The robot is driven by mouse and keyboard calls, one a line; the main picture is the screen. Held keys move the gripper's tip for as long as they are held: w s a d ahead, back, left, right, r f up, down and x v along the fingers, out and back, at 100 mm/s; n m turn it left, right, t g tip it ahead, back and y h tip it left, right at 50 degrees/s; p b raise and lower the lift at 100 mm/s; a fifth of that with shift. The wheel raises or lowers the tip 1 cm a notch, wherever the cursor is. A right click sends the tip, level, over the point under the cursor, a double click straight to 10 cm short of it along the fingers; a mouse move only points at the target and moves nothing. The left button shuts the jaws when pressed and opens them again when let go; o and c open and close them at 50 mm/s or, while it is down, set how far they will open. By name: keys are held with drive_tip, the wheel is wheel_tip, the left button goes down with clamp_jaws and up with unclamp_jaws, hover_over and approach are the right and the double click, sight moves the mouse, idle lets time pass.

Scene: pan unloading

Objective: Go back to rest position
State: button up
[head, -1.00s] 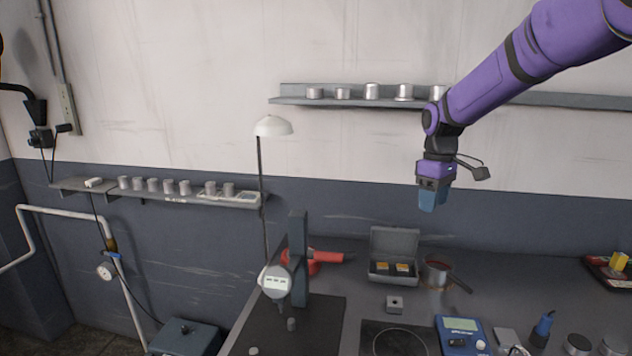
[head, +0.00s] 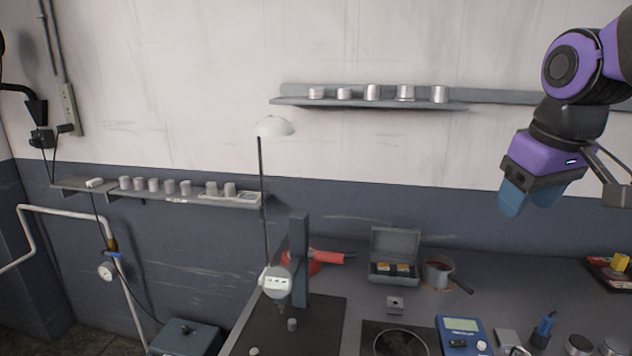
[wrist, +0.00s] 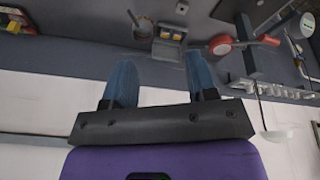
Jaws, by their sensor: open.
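My gripper (head: 527,201) hangs in the air at the right of the head view, high above the back of the workbench (head: 500,270). Its blue fingers point down and slightly left. In the wrist view my gripper (wrist: 160,78) shows two blue fingers spread apart with nothing between them. A grey pan (head: 438,274) with a dark handle stands on the bench below and left of the gripper. A red pan (head: 325,257) lies farther left, behind the dark stand.
An open grey case (head: 394,268) with orange items, a blue meter (head: 461,336) and a red tray (head: 605,270) sit on the bench. A wall shelf (head: 375,103) with metal cups is at the back. The air around the gripper is clear.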

drive_tip(key=s+d+f+m+t, duration=0.1)
drive_tip(key=s+f+m+t, duration=0.1)
drive_tip(key=s, duration=0.9)
drive_tip(key=shift+f+m, duration=0.15)
drive_tip(key=shift+m, duration=0.25)
